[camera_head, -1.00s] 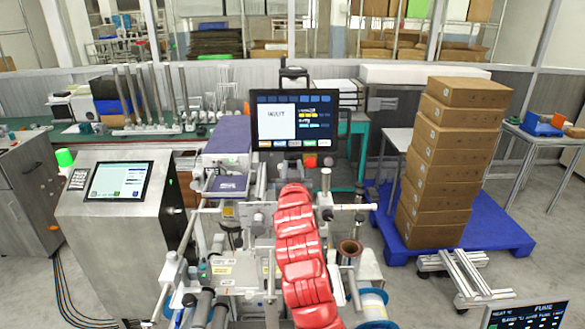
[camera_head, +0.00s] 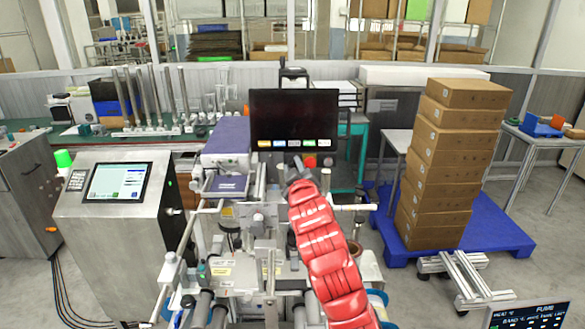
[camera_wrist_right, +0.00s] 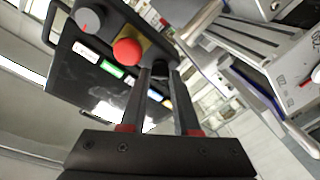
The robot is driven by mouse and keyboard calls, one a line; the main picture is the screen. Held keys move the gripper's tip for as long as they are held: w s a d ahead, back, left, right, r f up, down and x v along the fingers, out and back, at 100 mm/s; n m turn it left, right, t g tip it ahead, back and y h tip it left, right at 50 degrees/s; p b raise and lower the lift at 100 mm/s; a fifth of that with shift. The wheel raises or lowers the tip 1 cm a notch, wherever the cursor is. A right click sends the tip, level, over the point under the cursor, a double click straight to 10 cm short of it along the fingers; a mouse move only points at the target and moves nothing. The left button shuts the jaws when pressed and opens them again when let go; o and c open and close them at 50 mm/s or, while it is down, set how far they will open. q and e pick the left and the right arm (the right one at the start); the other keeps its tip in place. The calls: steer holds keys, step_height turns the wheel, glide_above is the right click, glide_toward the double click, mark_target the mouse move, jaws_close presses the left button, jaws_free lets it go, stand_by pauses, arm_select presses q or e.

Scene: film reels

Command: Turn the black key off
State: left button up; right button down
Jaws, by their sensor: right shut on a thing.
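The monitor panel (camera_head: 294,114) stands behind the machine and its screen is dark. It shows tilted in the right wrist view (camera_wrist_right: 85,95). A red button (camera_wrist_right: 127,51) on a yellow plate and a grey knob (camera_wrist_right: 88,20) sit along its lower edge. My right gripper (camera_head: 297,172) reaches up to this edge, just left of the red button. In the right wrist view its fingers (camera_wrist_right: 159,72) are close together around a small dark part, the black key (camera_wrist_right: 160,67), mostly hidden between the tips. My left gripper is not in view.
A steel cabinet with a lit touch screen (camera_head: 117,182) stands at the left. Machine rollers and rods crowd the space below the monitor. Stacked cartons (camera_head: 447,165) stand on a blue pallet (camera_head: 505,232) at the right.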

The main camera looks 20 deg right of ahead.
steer(key=n, duration=0.2)
steer(key=n+y+p, duration=0.1)
steer(key=n, duration=0.2)
steer(key=shift+d+r+g, duration=0.1)
steer(key=shift+r+g, duration=0.1)
steer(key=shift+g, duration=0.1)
steer(key=n+p, duration=0.1)
steer(key=n, duration=0.2)
steer(key=n+g+p, duration=0.1)
steer(key=n+p, duration=0.1)
steer(key=n, duration=0.1)
steer(key=shift+d+r+y, duration=0.1)
steer(key=shift+r+y, duration=0.05)
steer(key=shift+y, duration=0.15)
steer(key=c, duration=0.9)
jaws_free()
steer(key=shift+w, duration=0.1)
